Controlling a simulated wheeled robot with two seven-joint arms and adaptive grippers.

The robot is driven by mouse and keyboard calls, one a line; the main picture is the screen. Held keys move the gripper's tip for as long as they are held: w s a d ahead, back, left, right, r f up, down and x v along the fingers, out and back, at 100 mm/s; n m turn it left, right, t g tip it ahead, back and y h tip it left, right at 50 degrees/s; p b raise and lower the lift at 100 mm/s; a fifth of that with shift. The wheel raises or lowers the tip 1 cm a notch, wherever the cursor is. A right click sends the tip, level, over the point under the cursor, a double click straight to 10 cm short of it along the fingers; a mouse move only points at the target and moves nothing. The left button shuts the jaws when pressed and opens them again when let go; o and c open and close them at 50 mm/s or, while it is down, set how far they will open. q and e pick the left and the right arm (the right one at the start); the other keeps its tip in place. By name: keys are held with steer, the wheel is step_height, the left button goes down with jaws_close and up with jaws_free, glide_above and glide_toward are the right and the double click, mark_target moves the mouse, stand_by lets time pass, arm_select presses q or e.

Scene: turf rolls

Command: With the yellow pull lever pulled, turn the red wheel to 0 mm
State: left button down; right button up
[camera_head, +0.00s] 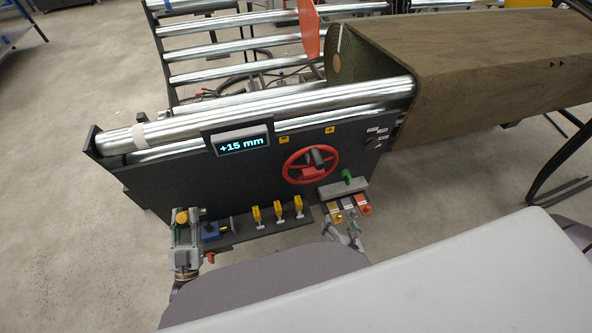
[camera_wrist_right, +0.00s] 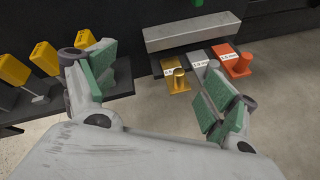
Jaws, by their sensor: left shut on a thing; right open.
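The red wheel (camera_head: 295,176) is on the dark machine panel, with a dark handle knob on it. The display (camera_head: 243,145) above left of it reads +15 mm. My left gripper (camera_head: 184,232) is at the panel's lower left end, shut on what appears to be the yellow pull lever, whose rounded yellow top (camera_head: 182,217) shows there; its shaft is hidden. My right gripper (camera_head: 345,229) is open and empty, below the wheel and just in front of the coloured blocks. Its spread green-padded fingers show in the right wrist view (camera_wrist_right: 160,72). The wheel is out of that view.
Several yellow-handled toggles (camera_head: 278,211) stand on a ledge between my grippers. Gold (camera_wrist_right: 178,80), grey and orange (camera_wrist_right: 238,66) marked blocks sit under a grey bar (camera_wrist_right: 195,32). A green knob (camera_head: 347,175) is above the bar. A blue part (camera_head: 210,230) is beside my left gripper.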

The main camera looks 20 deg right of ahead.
mark_target(315, 174)
steer(key=a+r+n+t+y, duration=0.1)
steer(key=a+r+n+t, duration=0.1)
steer(key=r, duration=0.7)
steer(key=w+a+r+n+t+y, duration=0.1)
steer(key=a+r+n+t, duration=0.2)
steer(key=r, duration=0.6)
steer(key=shift+w+a+r+n, duration=0.2)
steer(key=shift+a+r+n, duration=0.05)
steer(key=shift+a+n, duration=0.55)
steer(key=shift+w, duration=0.1)
steer(key=shift+w, duration=5.95)
steer(key=shift+c, duration=0.2)
steer(key=shift+d+r, duration=0.1)
steer(key=shift+d, duration=0.05)
steer(key=c, duration=1.4)
